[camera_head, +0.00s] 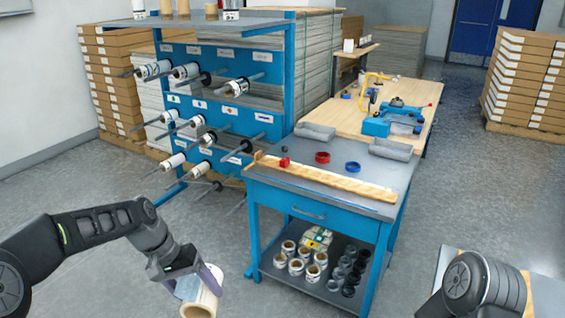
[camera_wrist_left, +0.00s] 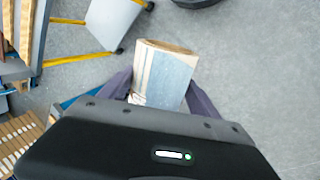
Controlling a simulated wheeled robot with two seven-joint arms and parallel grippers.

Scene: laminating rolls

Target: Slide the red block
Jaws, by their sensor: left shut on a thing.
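The red block (camera_head: 284,162) sits on a long wooden rail (camera_head: 325,178) with a scale-like strip, near its left end, on top of the blue workbench (camera_head: 395,209). My left gripper (camera_head: 203,284) is well to the lower left of the bench, in front of it and apart from the block. It is shut on a roll (camera_head: 200,303) with a tan core end; in the left wrist view the roll (camera_wrist_left: 165,75) shows a pale blue and cream side between the fingers. Only a link of my right arm shows at the lower right; its gripper is out of view.
A blue rack (camera_head: 290,70) with rods and several rolls stands behind left. The bench top holds a red ring (camera_head: 322,157), a blue ring (camera_head: 352,167) and grey trays (camera_head: 390,150). Rolls and dark rings lie on its lower shelf (camera_head: 310,283). Open floor surrounds my left gripper.

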